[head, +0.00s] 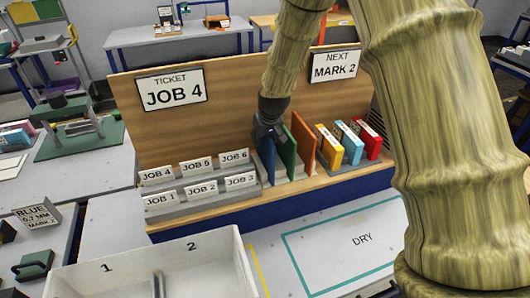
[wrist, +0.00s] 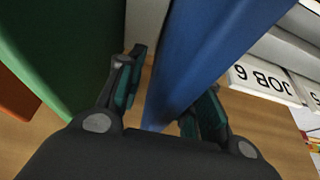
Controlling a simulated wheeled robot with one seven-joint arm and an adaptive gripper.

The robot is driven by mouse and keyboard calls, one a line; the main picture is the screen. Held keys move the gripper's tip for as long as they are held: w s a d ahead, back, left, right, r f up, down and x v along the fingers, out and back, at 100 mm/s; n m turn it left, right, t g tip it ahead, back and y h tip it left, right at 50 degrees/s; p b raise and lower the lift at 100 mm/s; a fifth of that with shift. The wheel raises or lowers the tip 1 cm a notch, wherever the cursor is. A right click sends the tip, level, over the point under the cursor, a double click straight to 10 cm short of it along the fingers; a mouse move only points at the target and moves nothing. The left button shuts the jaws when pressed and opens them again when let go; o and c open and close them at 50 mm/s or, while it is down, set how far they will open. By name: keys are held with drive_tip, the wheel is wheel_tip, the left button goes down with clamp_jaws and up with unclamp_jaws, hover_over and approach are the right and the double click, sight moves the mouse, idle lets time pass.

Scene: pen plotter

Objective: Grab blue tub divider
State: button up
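The blue divider (head: 266,163) stands upright in the wooden rack, leftmost of the coloured dividers; it is large in the wrist view (wrist: 210,45). My gripper (head: 268,130) is at its top in the head view. In the wrist view my gripper's fingers (wrist: 165,98) are apart, one on each side of the blue divider. The left finger is between the blue and green dividers, with a gap to the blue one. The right finger is close to the blue face; contact cannot be told. The fingertips are hidden in the head view.
Green (head: 286,152) and orange (head: 304,146) dividers stand to the right, then yellow, light blue and red labelled blocks. Job cards (head: 200,190) stand left. A white two-compartment tub (head: 215,284) is in front, beside a clear DRY area (head: 345,245). A backboard (head: 220,115) rises behind.

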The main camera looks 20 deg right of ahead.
drive_tip(key=shift+f, duration=0.15)
drive_tip(key=shift+c, duration=0.4)
clamp_jaws()
